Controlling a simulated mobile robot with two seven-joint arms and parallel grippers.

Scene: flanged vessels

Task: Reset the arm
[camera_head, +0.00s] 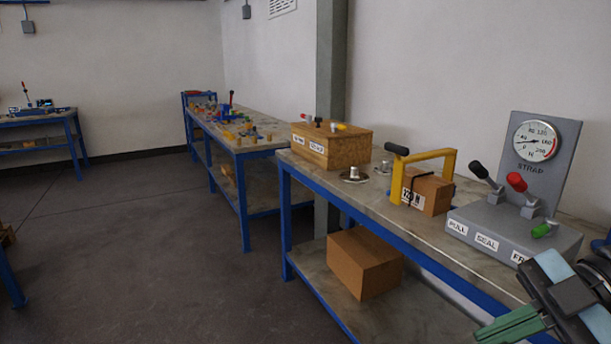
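My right gripper (535,308) and part of its arm are at the bottom right corner, in front of the workbench edge and cut off by the frame. A green finger part points left. Its opening is not clear, and I see no object held in it. My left gripper is not in view. Close behind the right gripper stands a grey strap console (485,222) with a round gauge (535,141) and black, red and green-tipped levers. Its labels include PULL and SEAL.
Another cluttered bench (240,143) stands behind. The floor (150,250) at left is open.

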